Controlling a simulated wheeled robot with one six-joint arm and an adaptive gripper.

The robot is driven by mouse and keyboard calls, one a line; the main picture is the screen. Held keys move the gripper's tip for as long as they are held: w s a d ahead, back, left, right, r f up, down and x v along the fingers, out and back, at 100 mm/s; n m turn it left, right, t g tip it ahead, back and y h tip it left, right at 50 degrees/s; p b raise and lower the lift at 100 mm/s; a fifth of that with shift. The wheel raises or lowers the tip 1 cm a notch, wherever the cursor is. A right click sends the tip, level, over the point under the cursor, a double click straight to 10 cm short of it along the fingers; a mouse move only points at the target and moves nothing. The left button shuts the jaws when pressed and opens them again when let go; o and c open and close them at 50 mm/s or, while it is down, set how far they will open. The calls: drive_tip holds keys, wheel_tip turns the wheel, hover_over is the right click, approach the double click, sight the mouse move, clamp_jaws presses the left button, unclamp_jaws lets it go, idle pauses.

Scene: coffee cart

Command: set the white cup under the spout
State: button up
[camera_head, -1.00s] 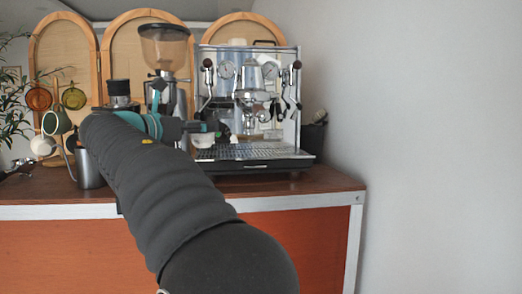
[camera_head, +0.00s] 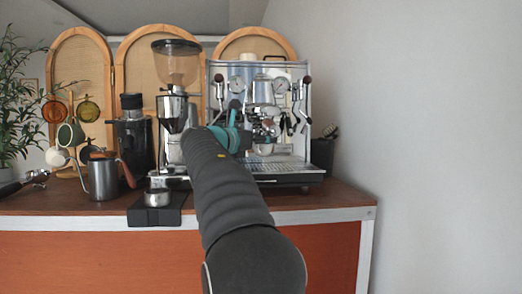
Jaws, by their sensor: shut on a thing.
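The white cup (camera_head: 264,149) shows as a small pale shape in front of the espresso machine (camera_head: 293,119), below the spout area and above the drip tray (camera_head: 288,167). My gripper (camera_head: 262,134) is mostly hidden behind my own wrist and blends with the dark parts of the machine. It is shut on the white cup, close in front of the machine. The spout itself is hard to make out behind my gripper. I cannot tell whether the cup touches the drip tray or is exactly under the spout.
A coffee grinder (camera_head: 176,78) stands left of the machine. A metal pitcher (camera_head: 102,180), a tamping mat (camera_head: 139,214) with a metal cup-like piece (camera_head: 157,197), and a cup rack with hanging cups (camera_head: 70,134) are farther left. The counter's right front (camera_head: 335,194) is clear.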

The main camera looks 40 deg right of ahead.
sight(261, 148)
drive_tip(key=shift+f+b, duration=0.45)
drive_tip(key=shift+f, duration=1.15)
drive_tip(key=shift+f, duration=0.25)
drive_tip(key=o, duration=1.3)
drive_tip(key=shift+o, duration=0.2)
drive_tip(key=shift+r, duration=0.1)
drive_tip(key=shift+r, duration=0.2)
drive_tip(key=s+a, duration=0.2)
drive_tip(key=a, duration=1)
